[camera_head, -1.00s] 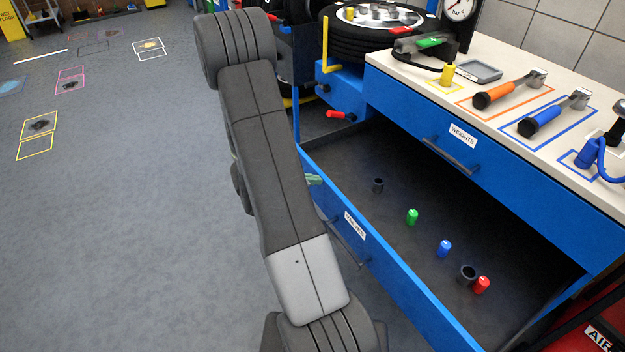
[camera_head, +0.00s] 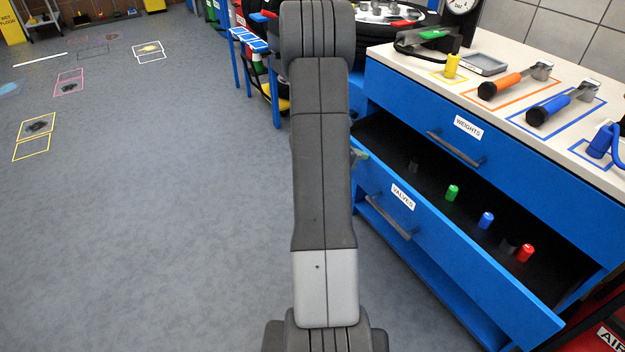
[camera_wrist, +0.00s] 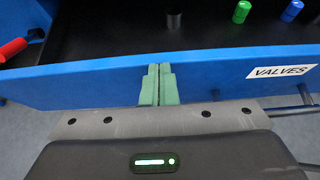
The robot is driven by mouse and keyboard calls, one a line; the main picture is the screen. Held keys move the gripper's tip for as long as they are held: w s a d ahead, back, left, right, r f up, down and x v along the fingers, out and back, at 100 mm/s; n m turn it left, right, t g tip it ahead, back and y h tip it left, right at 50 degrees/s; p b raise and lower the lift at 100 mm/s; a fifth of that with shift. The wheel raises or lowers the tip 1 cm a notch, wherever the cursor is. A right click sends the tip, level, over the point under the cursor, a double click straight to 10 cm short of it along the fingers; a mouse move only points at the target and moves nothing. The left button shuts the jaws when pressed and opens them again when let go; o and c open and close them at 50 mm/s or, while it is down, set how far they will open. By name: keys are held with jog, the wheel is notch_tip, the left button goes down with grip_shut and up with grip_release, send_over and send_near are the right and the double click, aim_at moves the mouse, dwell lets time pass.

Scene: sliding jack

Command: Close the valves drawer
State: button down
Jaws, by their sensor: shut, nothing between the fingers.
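The blue valves drawer (camera_head: 440,243) is partly open under the weights drawer, with a "VALVES" label and a grey bar handle (camera_head: 385,217) on its front. Inside are a green valve cap (camera_head: 453,193), a blue one (camera_head: 486,220), a red one (camera_head: 524,253) and dark cylinders. In the wrist view my gripper (camera_wrist: 158,72) is shut, its green fingers together at the top edge of the drawer front (camera_wrist: 90,84), left of the label. They appear to touch or nearly touch the front. In the head view my arm hides most of the gripper.
The weights drawer (camera_head: 520,165) above is closed. The bench top (camera_head: 490,75) carries orange and blue tools, a grey tray and a yellow weight. A red handle (camera_wrist: 14,48) shows at the left in the wrist view.

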jog(key=w+d+b, duration=0.1)
jog(key=w+d, duration=1.1)
jog(key=d, duration=0.4)
jog(key=shift+d+r+b, duration=0.15)
jog(key=shift+d+b, duration=0.05)
jog(key=shift+b, duration=0.2)
